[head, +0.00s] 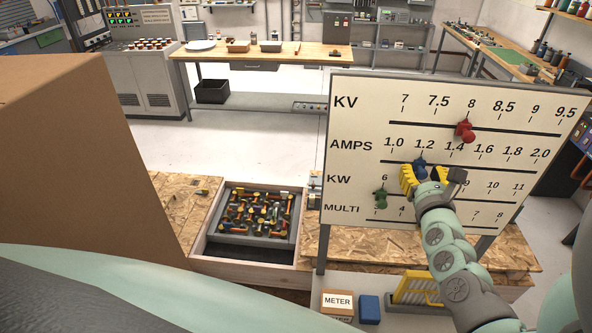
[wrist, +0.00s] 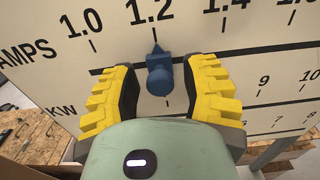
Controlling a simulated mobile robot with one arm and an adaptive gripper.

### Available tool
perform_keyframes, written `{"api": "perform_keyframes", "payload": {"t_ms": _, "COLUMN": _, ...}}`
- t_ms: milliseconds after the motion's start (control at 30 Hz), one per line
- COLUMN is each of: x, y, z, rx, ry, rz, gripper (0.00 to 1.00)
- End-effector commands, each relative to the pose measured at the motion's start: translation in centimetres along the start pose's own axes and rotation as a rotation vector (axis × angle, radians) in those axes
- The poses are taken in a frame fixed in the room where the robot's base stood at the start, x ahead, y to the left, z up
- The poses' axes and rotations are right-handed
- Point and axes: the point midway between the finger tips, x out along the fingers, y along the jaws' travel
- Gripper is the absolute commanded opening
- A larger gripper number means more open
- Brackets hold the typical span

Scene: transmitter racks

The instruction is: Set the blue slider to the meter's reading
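The blue slider (head: 420,167) sits on the AMPS line of the white scale board (head: 350,122). In the wrist view the blue slider (wrist: 159,78) has its pointer tip just under the 1.2 tick. My gripper (wrist: 160,68) is open, with one yellow finger on each side of the slider and visible gaps on both sides. In the head view my gripper (head: 432,173) is at the board, partly covering the KW row. A small box labelled METER (head: 337,301) stands below the board; no dial or reading on it can be made out.
A red slider (head: 464,130) is near 8 on the KV line. A green slider (head: 380,198) is near 6 on the KW line. A tray of parts (head: 262,240) and a large cardboard box (head: 70,160) are left of the board. A blue box (head: 369,309) stands beside the meter.

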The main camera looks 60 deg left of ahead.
Motion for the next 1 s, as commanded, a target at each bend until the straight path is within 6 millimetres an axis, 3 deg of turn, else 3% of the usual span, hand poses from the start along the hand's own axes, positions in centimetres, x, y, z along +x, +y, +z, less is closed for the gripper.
{"api": "perform_keyframes", "payload": {"t_ms": 100, "x": 0.0, "y": 0.0, "z": 0.0, "rx": 0.000, "ry": 0.000, "rz": 0.000, "gripper": 0.55}}
{"api": "perform_keyframes", "payload": {"t_ms": 467, "x": -0.7, "y": 0.0, "z": 0.0, "rx": -0.001, "ry": 0.000, "rz": 0.001, "gripper": 0.55}}
{"api": "perform_keyframes", "payload": {"t_ms": 1000, "x": -8.8, "y": 0.0, "z": -0.1, "rx": -0.002, "ry": 0.004, "rz": 0.002, "gripper": 0.55}}
